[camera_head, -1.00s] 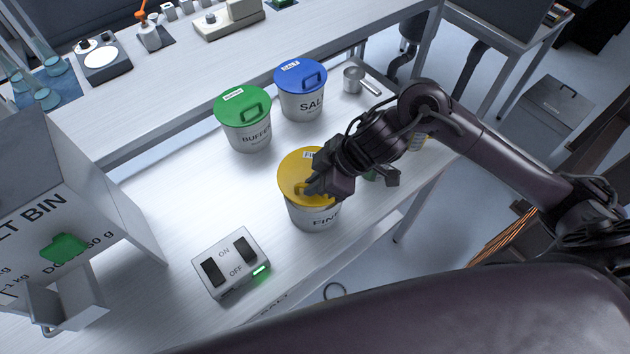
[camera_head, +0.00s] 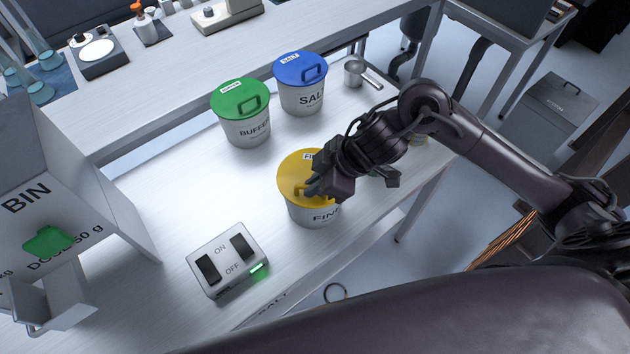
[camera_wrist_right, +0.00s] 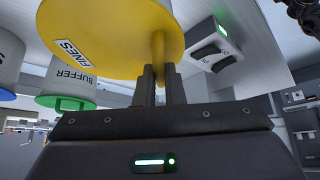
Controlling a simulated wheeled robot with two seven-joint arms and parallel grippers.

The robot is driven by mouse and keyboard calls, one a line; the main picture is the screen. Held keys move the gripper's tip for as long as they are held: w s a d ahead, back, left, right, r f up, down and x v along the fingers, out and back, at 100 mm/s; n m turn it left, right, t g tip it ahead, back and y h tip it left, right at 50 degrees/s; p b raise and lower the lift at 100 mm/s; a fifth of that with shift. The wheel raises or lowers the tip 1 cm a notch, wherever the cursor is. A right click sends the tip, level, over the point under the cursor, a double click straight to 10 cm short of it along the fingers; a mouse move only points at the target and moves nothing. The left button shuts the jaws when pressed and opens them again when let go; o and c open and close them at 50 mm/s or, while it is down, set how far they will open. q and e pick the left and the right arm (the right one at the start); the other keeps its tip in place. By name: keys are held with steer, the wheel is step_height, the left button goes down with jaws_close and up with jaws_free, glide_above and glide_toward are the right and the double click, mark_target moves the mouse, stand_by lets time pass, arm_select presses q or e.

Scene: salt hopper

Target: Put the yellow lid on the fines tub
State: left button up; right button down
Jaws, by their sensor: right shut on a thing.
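The yellow lid (camera_head: 296,172) lies over the top of the fines tub (camera_head: 314,217), a pale tub with dark lettering. The lid looks level with the rim; a small gap under it cannot be ruled out. My right gripper (camera_head: 312,187) is shut on the lid's handle. The gripper and wrist hide the lid's right part in the head view. My left gripper is not in view.
The green-lidded buffer tub (camera_head: 246,132) and blue-lidded salt tub (camera_head: 301,97) stand behind. A metal scoop (camera_head: 356,74) lies near the salt tub. Bare bench lies between bin and tubs.

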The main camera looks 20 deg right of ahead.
steer(key=c, duration=1.5)
jaws_free()
steer(key=shift+f, duration=0.1)
steer(key=shift+o, duration=0.2)
